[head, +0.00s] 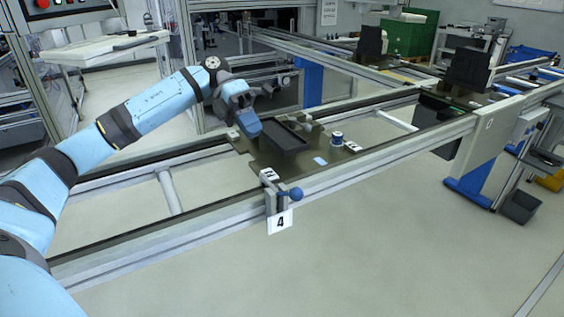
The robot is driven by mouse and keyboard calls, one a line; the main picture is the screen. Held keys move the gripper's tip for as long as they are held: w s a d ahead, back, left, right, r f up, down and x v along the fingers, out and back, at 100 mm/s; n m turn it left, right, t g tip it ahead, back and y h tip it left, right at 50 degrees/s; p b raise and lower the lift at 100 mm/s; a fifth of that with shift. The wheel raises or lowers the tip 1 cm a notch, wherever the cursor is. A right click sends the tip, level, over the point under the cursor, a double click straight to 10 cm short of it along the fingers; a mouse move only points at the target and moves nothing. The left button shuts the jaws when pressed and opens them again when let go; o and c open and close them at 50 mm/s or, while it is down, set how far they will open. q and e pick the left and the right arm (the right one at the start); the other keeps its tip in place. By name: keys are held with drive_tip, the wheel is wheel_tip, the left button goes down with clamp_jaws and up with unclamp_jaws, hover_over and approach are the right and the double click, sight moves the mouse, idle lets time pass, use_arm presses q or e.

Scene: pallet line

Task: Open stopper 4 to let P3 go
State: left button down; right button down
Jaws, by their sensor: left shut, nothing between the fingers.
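Stopper 4 (270,183) is a small metal bracket on the near rail of the conveyor. Its lever ends in a blue ball knob (296,194) that points to the right, and a white sign with a 4 (279,222) hangs below. A dark flat pallet (262,158) lies across the rails just behind the stopper. No P3 label can be read on it. My left gripper (283,81) is shut and empty, above and beyond the pallet, well apart from the knob. My right gripper is not in view.
The pallet carries a black tray (283,137) and a small blue-and-white cylinder (337,139). More pallets with upright black parts (467,70) stand farther back on the line. A white control box (490,127) is at the right. The floor in front of the near rail (380,155) is clear.

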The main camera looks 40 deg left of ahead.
use_arm(q)
drive_tip(key=x, duration=1.3)
drive_tip(key=shift+s+d+b, duration=0.2)
drive_tip(key=shift+s+b, duration=0.1)
drive_tip(key=shift+b, duration=0.15)
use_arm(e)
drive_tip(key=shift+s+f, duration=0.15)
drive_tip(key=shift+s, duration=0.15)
use_arm(q)
drive_tip(key=shift+d+f, duration=0.1)
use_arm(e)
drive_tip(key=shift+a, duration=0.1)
